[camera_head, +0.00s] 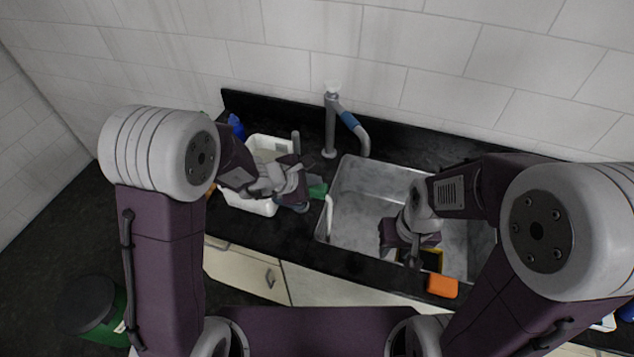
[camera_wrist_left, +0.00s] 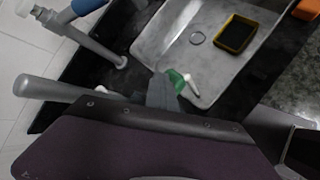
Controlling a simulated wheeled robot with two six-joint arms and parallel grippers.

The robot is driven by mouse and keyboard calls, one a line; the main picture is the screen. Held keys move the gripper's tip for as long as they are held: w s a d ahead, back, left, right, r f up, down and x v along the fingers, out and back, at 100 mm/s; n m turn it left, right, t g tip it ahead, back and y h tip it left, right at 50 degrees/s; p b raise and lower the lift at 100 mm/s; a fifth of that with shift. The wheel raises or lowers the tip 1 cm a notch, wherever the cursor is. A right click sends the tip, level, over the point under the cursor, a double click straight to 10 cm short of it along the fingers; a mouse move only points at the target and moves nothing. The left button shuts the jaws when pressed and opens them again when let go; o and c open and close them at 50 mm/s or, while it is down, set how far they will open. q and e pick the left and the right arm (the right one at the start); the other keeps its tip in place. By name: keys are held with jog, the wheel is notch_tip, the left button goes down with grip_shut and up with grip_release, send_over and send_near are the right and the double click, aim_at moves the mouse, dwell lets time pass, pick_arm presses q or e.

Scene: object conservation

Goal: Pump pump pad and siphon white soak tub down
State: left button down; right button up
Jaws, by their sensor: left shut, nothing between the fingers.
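The white soak tub (camera_head: 265,146) stands on the counter left of the sink; my left arm hides much of it. A green piece (camera_head: 317,190), which looks like the pump pad, sits between the tub and the sink. A white tube (camera_head: 329,213) hangs over the sink's left edge. My left gripper (camera_head: 303,201) is shut and empty beside the green piece. In the left wrist view, its fingers (camera_wrist_left: 162,92) overlap the green piece (camera_wrist_left: 177,78); contact is unclear. My right gripper (camera_head: 413,258) hangs over the sink; its fingertips are too unclear to read.
A tap (camera_head: 330,125) rises behind the sink. An orange block (camera_head: 442,286) lies at the front edge. A blue object (camera_head: 236,127) stands behind the tub.

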dwell(0.4)
pick_arm(q)
jog(key=shift+r+p, duration=1.15)
jog(key=shift+r, duration=0.2)
jog(key=shift+b, duration=0.35)
jog(key=shift+f+b, duration=0.4)
jog(key=shift+b, duration=0.25)
